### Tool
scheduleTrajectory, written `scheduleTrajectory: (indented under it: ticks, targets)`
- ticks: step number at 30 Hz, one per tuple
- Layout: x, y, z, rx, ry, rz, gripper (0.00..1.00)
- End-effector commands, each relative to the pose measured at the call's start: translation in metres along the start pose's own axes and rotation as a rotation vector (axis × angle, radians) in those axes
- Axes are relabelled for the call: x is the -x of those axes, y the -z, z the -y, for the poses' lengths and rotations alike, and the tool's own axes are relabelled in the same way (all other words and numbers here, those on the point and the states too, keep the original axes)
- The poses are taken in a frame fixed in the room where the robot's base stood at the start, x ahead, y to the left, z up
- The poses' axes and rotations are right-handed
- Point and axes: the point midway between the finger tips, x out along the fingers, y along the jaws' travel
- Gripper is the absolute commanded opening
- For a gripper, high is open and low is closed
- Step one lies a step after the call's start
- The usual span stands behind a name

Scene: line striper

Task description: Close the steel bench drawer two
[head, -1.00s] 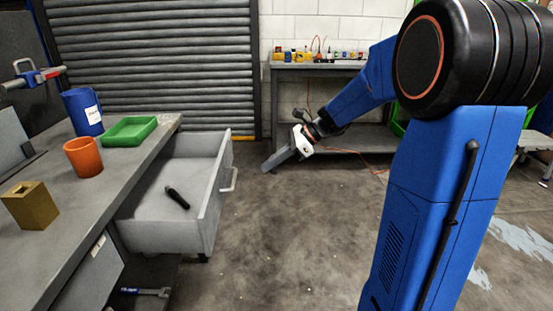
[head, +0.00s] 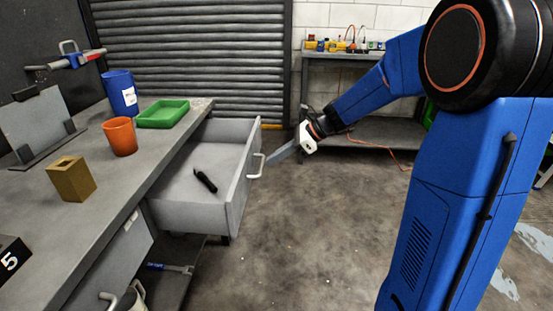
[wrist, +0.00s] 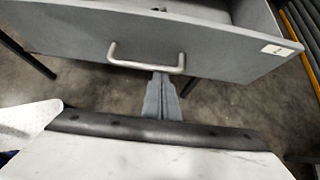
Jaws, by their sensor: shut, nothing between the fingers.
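The steel bench drawer (head: 205,218) is pulled well out from the bench in the head view, with a black tool (head: 205,181) lying inside. Its front panel (wrist: 220,45) and bar handle (wrist: 146,56) show in the wrist view, with a small label (wrist: 276,50) at the right. The handle also shows in the head view (head: 256,165). My gripper (head: 272,160) is shut and empty, with its fingers pointing at the drawer front. In the wrist view the fingertips (wrist: 161,78) are just below the handle's right part. I cannot tell whether they touch it.
On the bench (head: 95,235) stand a blue cup (head: 120,95), an orange cup (head: 120,137), a green tray (head: 163,115) and a brass-coloured block (head: 71,179). A wrench (head: 168,267) lies on the lower shelf. The floor (head: 310,240) right of the drawer is clear.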

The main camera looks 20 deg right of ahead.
Motion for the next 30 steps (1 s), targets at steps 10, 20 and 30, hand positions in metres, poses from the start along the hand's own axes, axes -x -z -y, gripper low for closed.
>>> scheduleTrajectory:
  ticks: [10,20,30]
  targets:
    - [-0.014,-0.012,0.0,0.002,-0.001,0.0,0.0]
    - [-0.072,-0.06,0.0,0.003,-0.004,0.0,0.0]
    - [-0.133,-0.11,0.001,0.002,-0.002,0.0,0.0]
